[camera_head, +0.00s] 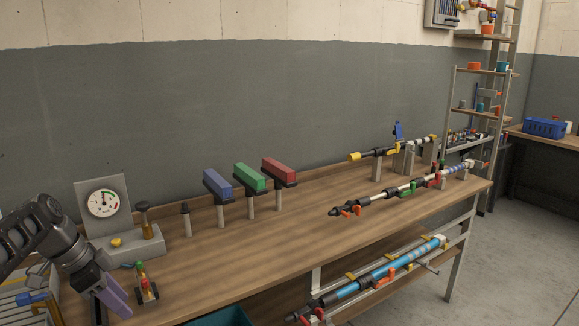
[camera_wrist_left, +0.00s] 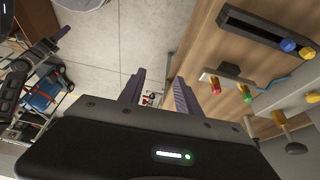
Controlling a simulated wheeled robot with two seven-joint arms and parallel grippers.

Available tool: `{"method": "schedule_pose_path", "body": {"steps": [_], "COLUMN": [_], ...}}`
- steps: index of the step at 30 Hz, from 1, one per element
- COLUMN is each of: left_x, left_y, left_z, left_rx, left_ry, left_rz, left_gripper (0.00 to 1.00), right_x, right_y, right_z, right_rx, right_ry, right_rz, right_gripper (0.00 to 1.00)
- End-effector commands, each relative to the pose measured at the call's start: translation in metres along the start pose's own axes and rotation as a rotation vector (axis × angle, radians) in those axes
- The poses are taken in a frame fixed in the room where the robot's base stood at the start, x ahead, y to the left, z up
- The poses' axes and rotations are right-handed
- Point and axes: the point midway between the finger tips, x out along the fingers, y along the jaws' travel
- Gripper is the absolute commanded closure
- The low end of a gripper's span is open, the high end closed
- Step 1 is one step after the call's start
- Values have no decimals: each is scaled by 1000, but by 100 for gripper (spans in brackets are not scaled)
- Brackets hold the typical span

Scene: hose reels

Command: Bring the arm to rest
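My left gripper (camera_head: 114,299) is at the lower left of the head view, over the near left end of the workbench. In the left wrist view its two purple fingers (camera_wrist_left: 158,90) stand apart with nothing between them. At the left edge of that view is a dark arm part (camera_wrist_left: 22,75), likely my right arm, with a purplish tip; its finger opening cannot be made out. The right gripper does not show in the head view.
A small stand with red, green and yellow knobs (camera_head: 147,287) is close right of my left gripper. Behind is a gauge panel (camera_head: 104,206). Blue (camera_head: 218,186), green (camera_head: 250,178) and red (camera_head: 279,171) blocks stand on posts. The bench's front middle (camera_head: 255,255) is clear.

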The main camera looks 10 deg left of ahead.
Motion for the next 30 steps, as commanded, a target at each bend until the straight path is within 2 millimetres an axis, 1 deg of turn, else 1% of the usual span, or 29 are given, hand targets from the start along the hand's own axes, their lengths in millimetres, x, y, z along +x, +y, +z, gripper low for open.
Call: {"method": "schedule_pose_path", "body": {"steps": [1,4,8,11,14,15,17,18,20,21,23,24,26,27,29,30], "left_x": [11,30,63,96,134,152,182,204,243,270,309,333,365,384,407,420], "left_y": [0,0,1,5,13,18,28,37,57,74,103,124,160,185,225,252], "left_z": [0,-3,-7,-10,-14,-15,-17,-18,-20,-19,-18,-16,-11,-6,2,9], "left_rx": [-14,-41,-92,-142,-200,-228,-273,-309,-371,-417,-490,-539,-614,-663,-738,-786], "left_ry": [-2,-3,-5,-8,-12,-15,-20,-25,-35,-43,-55,-64,-77,-86,-101,-111], "left_rz": [7,12,21,31,40,44,53,59,71,79,88,94,100,104,110,113], "left_gripper": [60,60,60,60,60,60,60,60,60,60,60,60,60,60,60,60], "right_x": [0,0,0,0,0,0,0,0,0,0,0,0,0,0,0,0], "right_y": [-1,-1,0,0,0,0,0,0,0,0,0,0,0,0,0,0], "right_z": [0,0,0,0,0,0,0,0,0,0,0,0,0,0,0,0], "right_rx": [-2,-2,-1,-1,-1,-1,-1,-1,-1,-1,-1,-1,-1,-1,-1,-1], "right_ry": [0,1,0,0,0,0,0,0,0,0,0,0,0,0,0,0], "right_rz": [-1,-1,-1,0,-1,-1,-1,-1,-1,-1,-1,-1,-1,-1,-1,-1], "right_gripper": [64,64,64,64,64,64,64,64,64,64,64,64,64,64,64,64]}}
